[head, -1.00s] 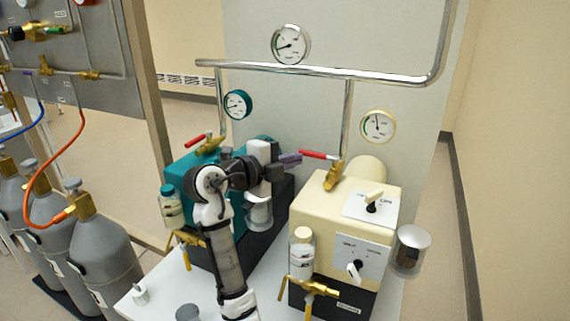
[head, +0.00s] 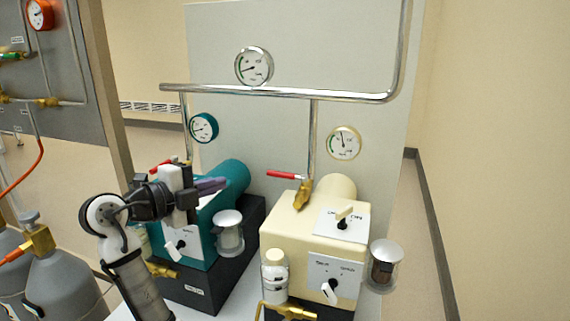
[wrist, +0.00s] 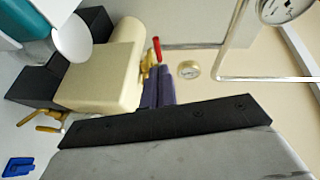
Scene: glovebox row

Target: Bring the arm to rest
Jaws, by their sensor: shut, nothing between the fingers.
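My gripper (head: 210,185) is in front of the teal pump (head: 228,183) in the head view, its purple fingers pointing right. The fingers are together and empty. In the wrist view the gripper's purple fingers (wrist: 157,88) show beyond the dark bracket, with the cream pump (wrist: 110,75) behind them. My arm is bent and raised at the left of the pumps, and it hides part of the teal pump. I cannot tell the exact gap between the gripper and the teal pump.
The cream pump (head: 290,228) stands right of the teal one, with a red-handled valve (head: 287,175) behind it. A metal pipe (head: 290,93) runs above both. Grey gas cylinders (head: 65,285) stand at the left. A blue object (wrist: 18,167) lies at the wrist view's lower left.

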